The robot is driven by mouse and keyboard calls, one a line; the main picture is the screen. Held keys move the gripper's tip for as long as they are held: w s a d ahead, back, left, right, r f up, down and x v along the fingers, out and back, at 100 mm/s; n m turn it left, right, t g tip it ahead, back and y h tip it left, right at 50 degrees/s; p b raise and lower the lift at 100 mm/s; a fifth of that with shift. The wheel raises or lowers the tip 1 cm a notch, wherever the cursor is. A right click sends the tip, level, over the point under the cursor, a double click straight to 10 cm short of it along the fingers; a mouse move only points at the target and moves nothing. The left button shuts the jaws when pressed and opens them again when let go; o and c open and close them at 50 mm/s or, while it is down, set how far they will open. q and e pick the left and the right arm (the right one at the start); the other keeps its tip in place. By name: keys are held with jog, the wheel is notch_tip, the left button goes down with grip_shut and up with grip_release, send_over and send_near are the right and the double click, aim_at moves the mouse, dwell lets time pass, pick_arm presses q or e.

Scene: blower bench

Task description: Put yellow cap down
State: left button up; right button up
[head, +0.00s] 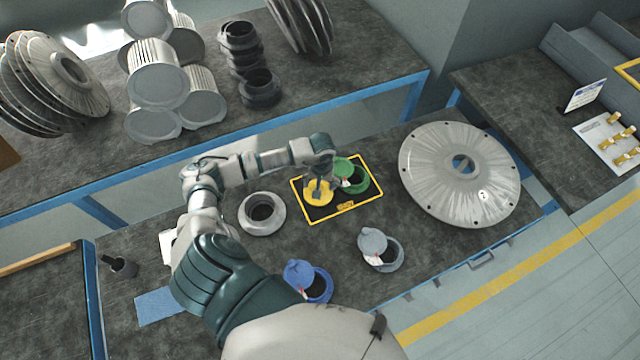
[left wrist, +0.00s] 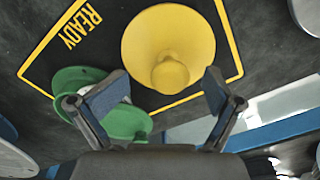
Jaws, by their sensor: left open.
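The yellow cap (head: 318,194) lies on the black mat with a yellow border (head: 343,209). In the left wrist view the yellow cap (left wrist: 168,48) is a round disc with a knob, and its knob faces my gripper. My left gripper (head: 320,184) is above the cap in the head view. In the left wrist view my left gripper (left wrist: 150,92) is open, its two fingers apart on either side below the knob, with nothing visible between them touching the cap. The mat is marked READY (left wrist: 80,24). My right gripper is not in view.
A green cap and ring (head: 352,175) share the mat, close to the yellow cap. A grey ring (head: 262,213), a blue-capped part (head: 308,281) and a grey-capped part (head: 380,249) stand around it. A large metal disc (head: 460,174) lies to the right.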

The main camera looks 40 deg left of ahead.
aim_at(322, 184)
pick_arm(q)
jog(key=shift+d+r, duration=0.25)
notch_tip(322, 184, up, 5)
jog(key=shift+a+f, duration=0.1)
notch_tip(322, 184, up, 7)
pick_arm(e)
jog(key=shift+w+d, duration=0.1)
pick_arm(q)
jog(key=shift+a+f, duration=0.15)
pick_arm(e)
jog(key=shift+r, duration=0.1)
